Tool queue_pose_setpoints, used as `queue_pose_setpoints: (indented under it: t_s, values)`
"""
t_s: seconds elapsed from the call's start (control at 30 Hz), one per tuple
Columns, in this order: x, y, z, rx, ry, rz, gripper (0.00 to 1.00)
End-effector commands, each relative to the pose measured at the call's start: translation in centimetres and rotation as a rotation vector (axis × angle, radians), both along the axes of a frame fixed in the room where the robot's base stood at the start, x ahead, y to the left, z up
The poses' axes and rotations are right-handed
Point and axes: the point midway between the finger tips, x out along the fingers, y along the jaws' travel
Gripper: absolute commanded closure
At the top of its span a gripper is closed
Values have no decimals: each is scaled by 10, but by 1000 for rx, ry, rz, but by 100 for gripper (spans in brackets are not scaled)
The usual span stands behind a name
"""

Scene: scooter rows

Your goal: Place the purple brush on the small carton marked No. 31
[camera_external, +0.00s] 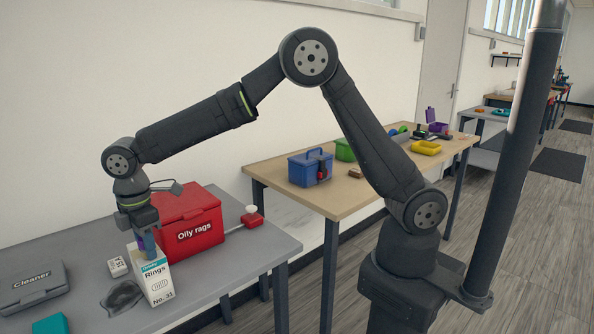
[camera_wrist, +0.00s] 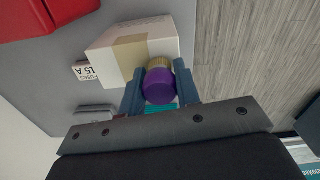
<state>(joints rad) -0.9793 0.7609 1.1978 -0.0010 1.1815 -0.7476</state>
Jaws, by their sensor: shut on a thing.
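The small carton marked No. 31 (camera_external: 155,283) is white with a teal band and the word Rings. It stands upright near the front edge of the grey table. In the wrist view the carton (camera_wrist: 112,62) shows a tan tape strip along its top. My gripper (camera_external: 146,243) points down at the carton's top. In the wrist view my gripper (camera_wrist: 160,86) is shut on the purple brush (camera_wrist: 160,87), a round purple handle with tan bristles beyond it. The brush overlaps the carton's edge in the picture; I cannot tell whether they touch.
A red Oily rags box (camera_external: 190,222) stands close behind the carton. A small white Fuses box (camera_wrist: 84,72) lies beside it. A grey Cleaner case (camera_external: 31,288) and a dark flat patch (camera_external: 121,297) are to the left. A wooden table (camera_external: 275,168) stands further back.

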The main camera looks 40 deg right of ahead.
Motion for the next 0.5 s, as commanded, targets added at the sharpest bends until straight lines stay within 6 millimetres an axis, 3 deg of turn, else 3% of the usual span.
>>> queue_pose_setpoints:
  t_s: [0.1,0.13,0.2,0.5]
  values:
    - [0,0,-4,-1,1,0,92]
    - [0,0,-3,-1,1,0,64]
    - [0,0,-3,-1,1,0,51]
    - [0,0,-2,0,0,0,48]
